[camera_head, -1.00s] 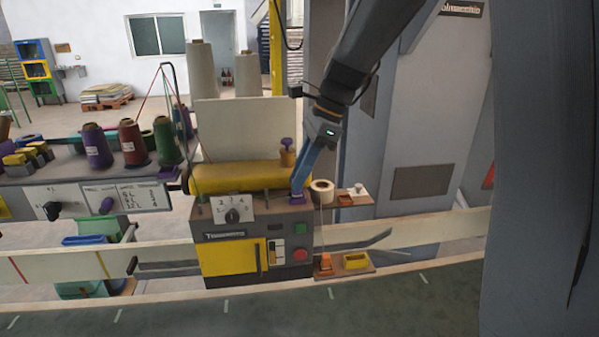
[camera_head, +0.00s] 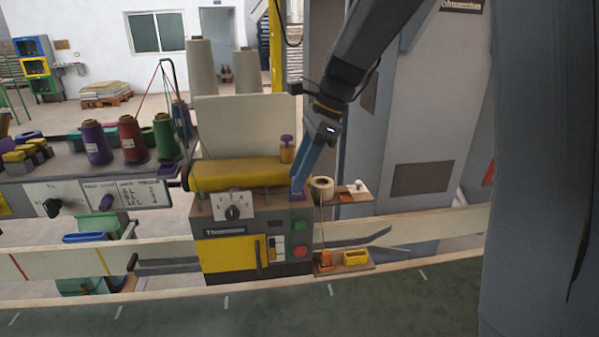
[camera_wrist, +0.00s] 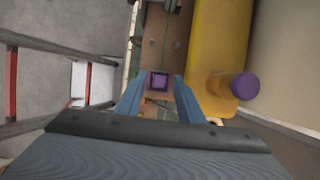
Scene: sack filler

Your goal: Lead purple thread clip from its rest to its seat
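The purple thread clip (camera_wrist: 159,81) shows in the wrist view as a small purple square with a darker middle, between the two blue fingertips of my gripper (camera_wrist: 160,88). A thin green thread runs toward it. My gripper (camera_head: 298,190) appears shut on the clip, at the right end of the machine's top. In the head view a small purple patch (camera_head: 298,197) shows at the fingertips. I cannot tell clip from seat there, nor whether they touch. A dark purple square holder (camera_head: 167,169) by the green spool looks like the rest, with no clip visible in it.
A yellow roller (camera_head: 238,173) lies behind the fingers, with a purple-capped orange post (camera_head: 287,150) close by. A tape roll (camera_head: 321,188) stands just right of the fingertips. Purple (camera_head: 95,143), red (camera_head: 130,139) and green spools (camera_head: 165,137) stand at left.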

